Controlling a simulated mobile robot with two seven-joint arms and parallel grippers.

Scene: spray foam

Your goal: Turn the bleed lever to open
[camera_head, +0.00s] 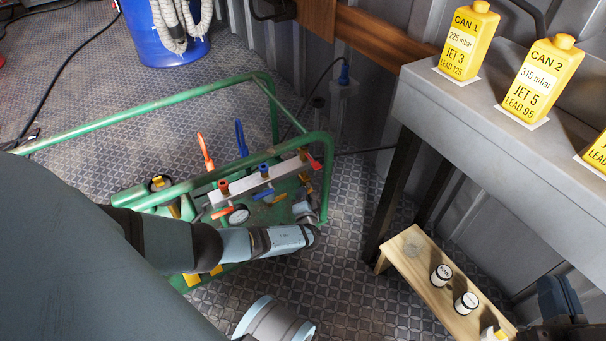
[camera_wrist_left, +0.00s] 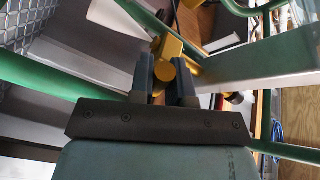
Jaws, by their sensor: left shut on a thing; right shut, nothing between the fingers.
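My left gripper (camera_head: 306,208) reaches in low at the right end of a green-framed rig. In the left wrist view its two blue-grey fingers (camera_wrist_left: 163,78) are shut on a yellow lever-like part (camera_wrist_left: 168,47), which I take to be the bleed lever. In the head view my own wrist and fingers largely hide that part, so its angle cannot be told. A pale manifold bar (camera_head: 255,183) with red and blue handles lies just above the gripper. My right gripper (camera_head: 563,298) is at the lower right, shut and empty.
Green frame tubes (camera_head: 150,107) surround the manifold. A wooden step (camera_head: 425,275) with small black-and-white jars stands to the right, below a grey bench (camera_head: 500,130). Yellow cans (camera_head: 468,40) stand on the bench. A blue drum (camera_head: 165,35) is at the back. Patterned floor between rig and step is clear.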

